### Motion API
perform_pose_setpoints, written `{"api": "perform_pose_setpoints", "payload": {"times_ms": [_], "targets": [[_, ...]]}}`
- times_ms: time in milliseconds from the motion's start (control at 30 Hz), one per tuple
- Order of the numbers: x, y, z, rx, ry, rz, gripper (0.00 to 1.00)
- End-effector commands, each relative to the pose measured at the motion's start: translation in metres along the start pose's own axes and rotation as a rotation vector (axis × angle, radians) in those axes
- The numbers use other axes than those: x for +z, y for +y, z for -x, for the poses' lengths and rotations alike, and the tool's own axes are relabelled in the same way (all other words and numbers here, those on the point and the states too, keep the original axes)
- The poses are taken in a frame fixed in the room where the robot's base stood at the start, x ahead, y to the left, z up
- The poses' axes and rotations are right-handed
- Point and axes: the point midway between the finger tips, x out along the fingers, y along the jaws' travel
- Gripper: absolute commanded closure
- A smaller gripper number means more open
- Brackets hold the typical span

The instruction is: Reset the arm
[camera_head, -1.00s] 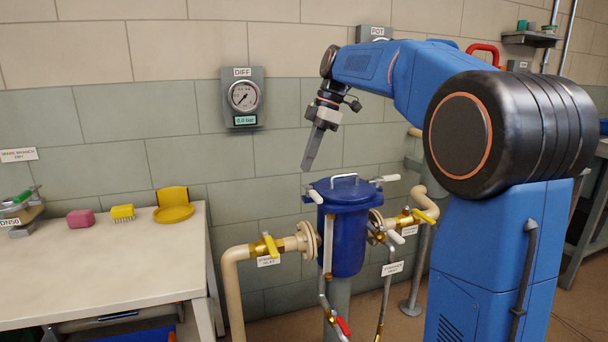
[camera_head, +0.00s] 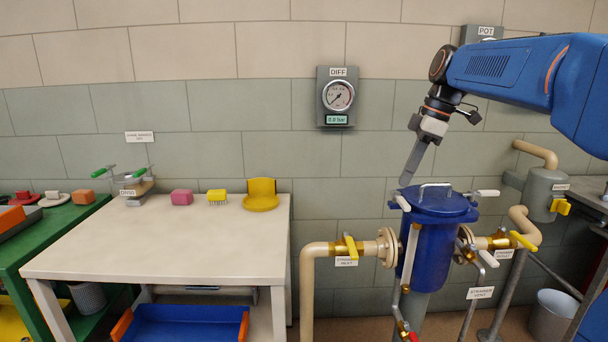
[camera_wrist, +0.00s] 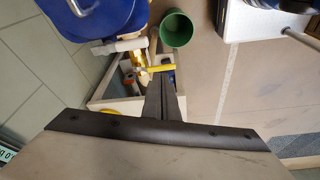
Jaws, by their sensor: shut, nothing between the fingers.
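My gripper (camera_head: 408,180) hangs from my blue arm at the right of the head view, fingers pointing down and slightly left. Its fingers are together and empty. The fingertips are just above the left edge of the lid of the blue strainer vessel (camera_head: 434,203), seemingly apart from it, though the depth gap is hard to judge. In the wrist view my gripper (camera_wrist: 153,45) shows as closed dark fingers, with part of the blue vessel (camera_wrist: 97,22) at the upper left.
A gauge (camera_head: 337,96) hangs on the wall. Beige pipes (camera_head: 308,285) flank the vessel.

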Motion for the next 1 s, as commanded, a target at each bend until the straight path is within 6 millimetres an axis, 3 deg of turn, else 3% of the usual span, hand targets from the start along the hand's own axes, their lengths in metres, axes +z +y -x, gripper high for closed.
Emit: {"api": "perform_pose_setpoints", "payload": {"times_ms": [100,467,1000], "targets": [[0.013,-0.034,-0.010,0.042,-0.017,-0.126,1.00],[0.062,-0.125,-0.055,0.180,-0.034,-0.510,1.00],[0.150,-0.245,-0.157,0.388,0.056,-1.022,1.00]]}}
